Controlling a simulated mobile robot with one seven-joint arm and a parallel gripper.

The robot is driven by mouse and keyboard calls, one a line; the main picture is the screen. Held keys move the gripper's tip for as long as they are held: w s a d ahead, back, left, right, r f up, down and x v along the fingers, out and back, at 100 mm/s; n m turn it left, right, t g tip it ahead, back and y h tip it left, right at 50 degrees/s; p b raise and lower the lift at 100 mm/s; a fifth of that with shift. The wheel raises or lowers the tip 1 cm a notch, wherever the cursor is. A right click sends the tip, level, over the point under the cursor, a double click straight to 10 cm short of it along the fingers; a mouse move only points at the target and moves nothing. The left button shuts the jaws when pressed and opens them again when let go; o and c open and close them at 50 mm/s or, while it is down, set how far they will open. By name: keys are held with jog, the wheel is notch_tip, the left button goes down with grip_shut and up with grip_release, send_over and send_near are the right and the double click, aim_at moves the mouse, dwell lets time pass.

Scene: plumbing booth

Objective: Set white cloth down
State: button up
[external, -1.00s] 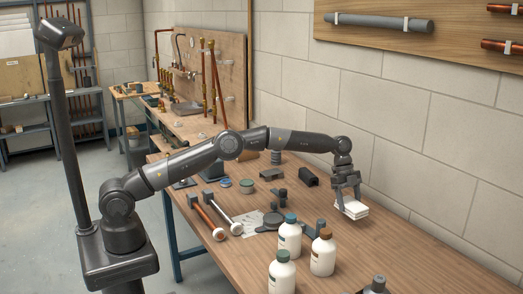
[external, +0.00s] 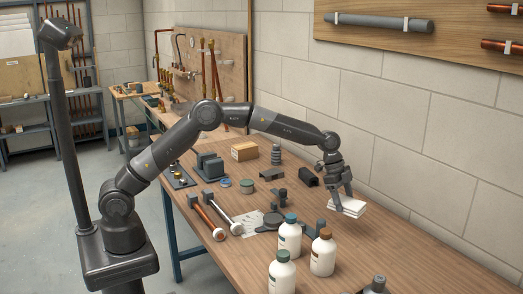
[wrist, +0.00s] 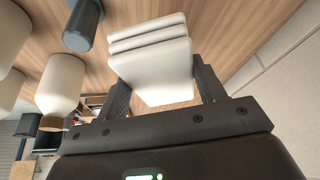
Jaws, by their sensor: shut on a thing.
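The white cloth (external: 347,207) is a folded, layered stack at the right side of the wooden workbench, near the wall. It also fills the space between the fingers in the wrist view (wrist: 155,58). My gripper (external: 341,199) points down and is shut on the cloth, one finger on each side of it (wrist: 160,88). The cloth is at or just above the bench top; I cannot tell whether it touches.
White bottles (external: 323,252) with coloured caps stand left of and in front of the cloth. A dark grey fitting (external: 376,285) is at the front edge. A black block (external: 308,177) lies behind the gripper. Bench (external: 420,265) to the right is clear.

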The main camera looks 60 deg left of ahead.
jog(key=w+a+r+n+t+y, duration=0.1)
jog(key=w+a+n+t+y, duration=0.3)
jog(key=a+n, duration=0.9)
jog(key=shift+n+g, duration=0.4)
jog(key=shift+n, duration=0.2)
jog(key=w+a+f, duration=0.4)
jog(key=w+a, duration=0.1)
jog(key=w+a+f, duration=0.2)
jog(key=w+a, duration=0.1)
jog(key=shift+w+f, duration=0.15)
jog(key=shift+f, duration=2.05)
jog(key=shift+f, duration=0.1)
jog(key=o, duration=1)
